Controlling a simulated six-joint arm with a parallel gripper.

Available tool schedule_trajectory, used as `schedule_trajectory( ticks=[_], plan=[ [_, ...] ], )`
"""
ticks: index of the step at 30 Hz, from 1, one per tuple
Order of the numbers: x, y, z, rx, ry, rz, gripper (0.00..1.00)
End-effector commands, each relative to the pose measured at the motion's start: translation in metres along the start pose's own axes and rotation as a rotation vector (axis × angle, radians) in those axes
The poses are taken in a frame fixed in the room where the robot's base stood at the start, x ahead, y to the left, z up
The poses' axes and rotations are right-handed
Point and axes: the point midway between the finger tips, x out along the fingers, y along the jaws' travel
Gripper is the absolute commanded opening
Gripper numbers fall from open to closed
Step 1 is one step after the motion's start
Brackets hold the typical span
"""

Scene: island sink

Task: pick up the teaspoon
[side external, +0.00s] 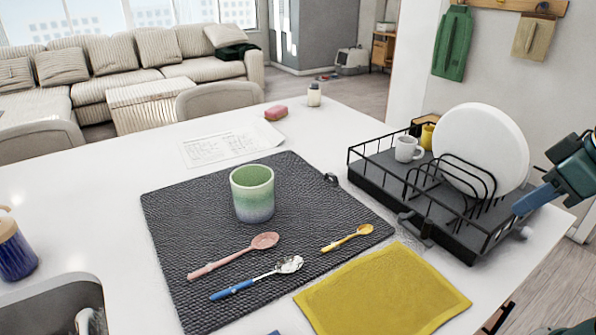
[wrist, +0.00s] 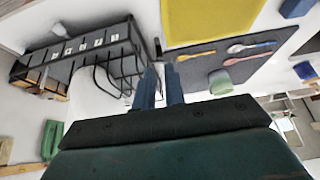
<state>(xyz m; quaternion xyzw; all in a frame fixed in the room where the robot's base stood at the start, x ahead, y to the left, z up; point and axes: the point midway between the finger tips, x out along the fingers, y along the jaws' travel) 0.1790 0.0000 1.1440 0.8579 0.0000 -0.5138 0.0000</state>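Three spoons lie on the dark woven mat (side external: 165,208). The smallest is a yellow spoon (side external: 347,238), at the mat's right side; it also shows in the wrist view (wrist: 195,55). A blue-handled spoon with a silvery bowl (side external: 256,279) lies nearest the front, and a longer pink spoon (side external: 234,256) lies behind it. Which one is the teaspoon is not marked. My gripper (side external: 522,204) is at the far right beside the dish rack, away from the spoons. In the wrist view its two blue fingers (wrist: 160,72) stand slightly apart with nothing between them.
A green-blue cup (side external: 252,194) stands on the mat behind the spoons. A yellow cloth (side external: 383,291) lies in front. A black dish rack (side external: 375,178) with a white plate (side external: 482,145) and mug (side external: 408,149) stands between my gripper and the mat. A sink (side external: 45,305) is front left.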

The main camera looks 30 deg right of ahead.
Motion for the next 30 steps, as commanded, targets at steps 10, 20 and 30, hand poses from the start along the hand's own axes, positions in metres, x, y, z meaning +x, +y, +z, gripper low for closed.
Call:
schedule_trajectory(
  ticks=[10, 20, 30],
  plan=[
    [0.0, 0.0, 0.0, 0.0, 0.0, 0.0, 0.38],
    [0.0, -0.003, -0.013, -0.072, -0.024, -0.009, 0.38],
    [0.01, -0.02, -0.065, -0.369, -0.116, -0.053, 0.38]
  ],
)
